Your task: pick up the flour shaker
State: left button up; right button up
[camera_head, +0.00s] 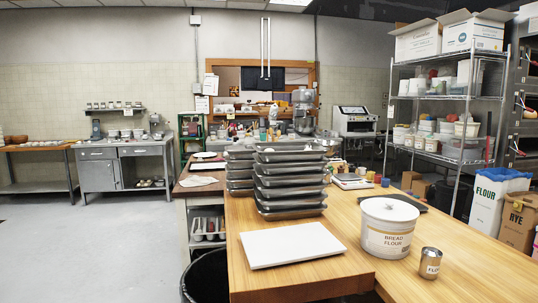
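The flour shaker (430,263) is a small metal cup with a pale label reading "FLOUR". It stands upright on the wooden table, close to the near right part of the view. It is just right of and in front of a large white tub (388,228) labelled "BREAD FLOUR". A gap of bare wood shows around its base. Neither of my grippers shows in the head view.
The wooden table (480,270) also bears a white board (292,245) and stacked grey metal trays (290,183). A scale (352,181) and small coloured jars stand farther back. A dark bin (205,277) is below left. A wire shelf (447,98) and flour bags (493,200) stand right.

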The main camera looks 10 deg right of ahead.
aim_at(432, 257)
jog(key=z, duration=1.4)
